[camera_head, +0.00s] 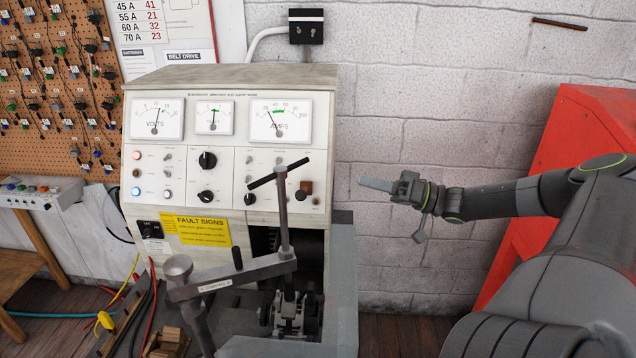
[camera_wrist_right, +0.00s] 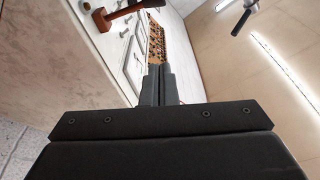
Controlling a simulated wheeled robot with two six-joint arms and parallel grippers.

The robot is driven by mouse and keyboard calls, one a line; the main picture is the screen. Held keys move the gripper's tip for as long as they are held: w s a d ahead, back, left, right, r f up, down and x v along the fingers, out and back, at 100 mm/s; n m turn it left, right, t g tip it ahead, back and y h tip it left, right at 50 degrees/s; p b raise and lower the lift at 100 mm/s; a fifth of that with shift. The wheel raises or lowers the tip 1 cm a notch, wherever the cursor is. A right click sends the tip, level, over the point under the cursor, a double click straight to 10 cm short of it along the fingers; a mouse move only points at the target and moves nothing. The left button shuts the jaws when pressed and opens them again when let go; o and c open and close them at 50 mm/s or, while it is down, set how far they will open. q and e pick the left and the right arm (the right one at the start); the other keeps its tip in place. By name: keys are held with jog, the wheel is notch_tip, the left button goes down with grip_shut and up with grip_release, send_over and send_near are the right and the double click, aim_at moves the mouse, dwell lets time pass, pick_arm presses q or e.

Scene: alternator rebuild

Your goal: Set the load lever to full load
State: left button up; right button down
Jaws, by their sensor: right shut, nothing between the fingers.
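The test bench panel (camera_head: 230,160) stands in the middle of the head view. A small red-brown lever part (camera_head: 306,187) sits at the panel's lower right, partly behind the T-bar of a clamp; I take it for the load lever, but its setting cannot be told. In the right wrist view, a red-brown lever piece (camera_wrist_right: 103,20) stands out from the panel at top left. My right gripper (camera_head: 362,182) is shut and empty, right of the panel and apart from it, pointing left. Its fingers also show in the right wrist view (camera_wrist_right: 157,85). My left gripper is out of view.
A grey clamp arm with an upright T-bar (camera_head: 283,215) stands before the panel's right side. The amps meter (camera_head: 280,120) is above. A red cabinet (camera_head: 585,130) stands behind my right arm. The space between gripper and panel looks clear.

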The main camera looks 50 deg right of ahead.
aim_at(304, 192)
jog(key=w+a+f+b, duration=0.1)
jog(key=w+a+b, duration=0.3)
jog(key=w+a, duration=0.3)
jog(key=shift+w+a, duration=0.35)
jog(key=shift+w, duration=0.3)
jog(key=shift+f, duration=0.2)
jog(key=shift+s+a+f+n+b, duration=0.15)
jog(key=shift+a+f+n+b, duration=0.25)
jog(key=shift+b, duration=0.25)
jog(key=shift+d+f, duration=0.1)
jog(key=shift+d, duration=0.05)
